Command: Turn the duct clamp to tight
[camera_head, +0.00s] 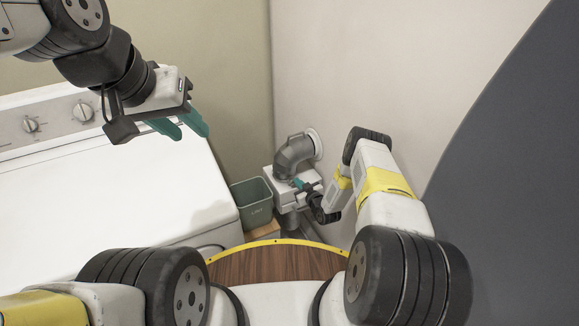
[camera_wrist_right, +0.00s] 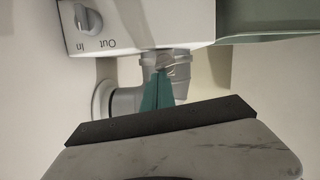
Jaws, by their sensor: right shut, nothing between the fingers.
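The grey duct elbow (camera_head: 293,157) runs from the wall down to a white box (camera_head: 284,193) in the back corner. In the right wrist view the duct (camera_wrist_right: 128,103) meets the box, and a clamp band (camera_wrist_right: 178,70) with a small light-coloured tab circles it near the box. My right gripper (camera_head: 299,184) is at the duct's lower end. Its teal fingers (camera_wrist_right: 161,77) are shut and empty, with tips right at the clamp; I cannot tell if they touch it. My left gripper (camera_head: 186,122) is open and empty above the white washer.
The white washer (camera_head: 130,200) with dials fills the left. A green bin (camera_head: 254,203) stands between it and the box. The box carries a grey knob (camera_wrist_right: 88,20) marked In and Out. Walls close in behind and right of the duct. A dark curved surface (camera_head: 510,170) is at right.

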